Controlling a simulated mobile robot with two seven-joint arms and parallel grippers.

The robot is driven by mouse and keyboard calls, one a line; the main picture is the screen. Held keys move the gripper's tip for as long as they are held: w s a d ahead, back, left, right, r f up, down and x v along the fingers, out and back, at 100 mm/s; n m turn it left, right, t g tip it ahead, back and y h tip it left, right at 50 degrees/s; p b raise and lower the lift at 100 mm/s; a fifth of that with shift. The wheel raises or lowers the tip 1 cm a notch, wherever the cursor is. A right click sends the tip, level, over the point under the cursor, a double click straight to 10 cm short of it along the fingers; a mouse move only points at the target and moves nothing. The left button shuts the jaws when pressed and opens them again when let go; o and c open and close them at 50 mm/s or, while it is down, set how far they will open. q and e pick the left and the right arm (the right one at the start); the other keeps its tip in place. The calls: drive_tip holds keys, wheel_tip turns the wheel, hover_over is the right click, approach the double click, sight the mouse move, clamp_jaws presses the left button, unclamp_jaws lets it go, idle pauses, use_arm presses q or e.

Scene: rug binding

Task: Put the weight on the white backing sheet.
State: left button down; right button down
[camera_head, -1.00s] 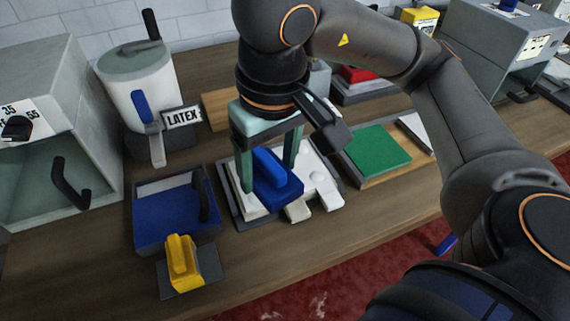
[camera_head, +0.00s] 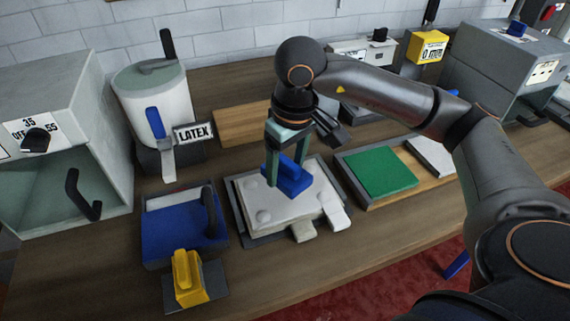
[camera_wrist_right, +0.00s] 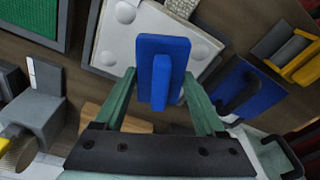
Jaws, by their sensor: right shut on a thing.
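The weight is a blue block with an upright grip (camera_head: 290,178). My right gripper (camera_head: 286,160) is shut on it, with one green finger on each side. The weight is over the back part of the white backing sheet (camera_head: 285,210), which has round bumps and lies on a dark grey tray. I cannot tell whether the weight touches the sheet. In the right wrist view the weight (camera_wrist_right: 160,62) sits between the fingers (camera_wrist_right: 160,85), with the white sheet (camera_wrist_right: 150,22) behind it. My left gripper is not in view.
A blue tray (camera_head: 180,225) with a dark handle and a yellow block (camera_head: 187,275) stand left of the sheet. A wooden tray with a green pad (camera_head: 380,172) is on the right. A LATEX pot (camera_head: 150,100) and a grey box (camera_head: 60,130) stand at the back left.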

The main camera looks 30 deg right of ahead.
sight(287, 174)
drive_tip(key=shift+w+d+f, duration=0.4)
drive_tip(key=shift+w+f, duration=0.2)
drive_tip(key=shift+f, duration=0.05)
wheel_tip(287, 174, down, 3)
drive_tip(key=shift+w+d+p, duration=0.15)
drive_tip(key=shift+p, duration=0.15)
drive_tip(key=shift+f, duration=0.3)
drive_tip(key=shift+f+b, duration=0.2)
drive_tip(key=shift+b, duration=0.1)
unclamp_jaws()
drive_tip(key=r, duration=0.4)
drive_tip(key=s+r, duration=0.1)
drive_tip(key=r, duration=0.7)
drive_tip(key=shift+s+r, duration=0.1)
drive_tip(key=shift+s, duration=0.2)
